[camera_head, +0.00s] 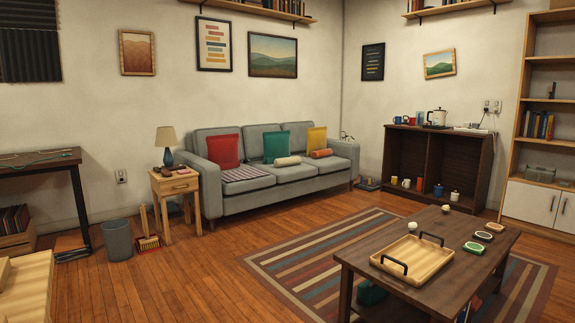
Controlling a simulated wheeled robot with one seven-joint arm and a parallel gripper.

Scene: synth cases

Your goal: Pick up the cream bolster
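The cream bolster (287,161) lies on the seat of the grey sofa (282,180), in front of the green cushion (276,146). An orange bolster (321,153) lies to its right, in front of the yellow cushion (317,140). A red cushion (224,151) leans at the sofa's left end, with a striped folded cloth (240,173) on the seat before it. The cream bolster is unobstructed in this view. My gripper is not in view.
A low dark table (447,219) with a wooden tray (412,262) stands at the front right on a striped rug (300,265). A side table (173,187) with a lamp and a grey bin (117,239) stand left of the sofa. Wooden floor (205,275) is open in front of the sofa.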

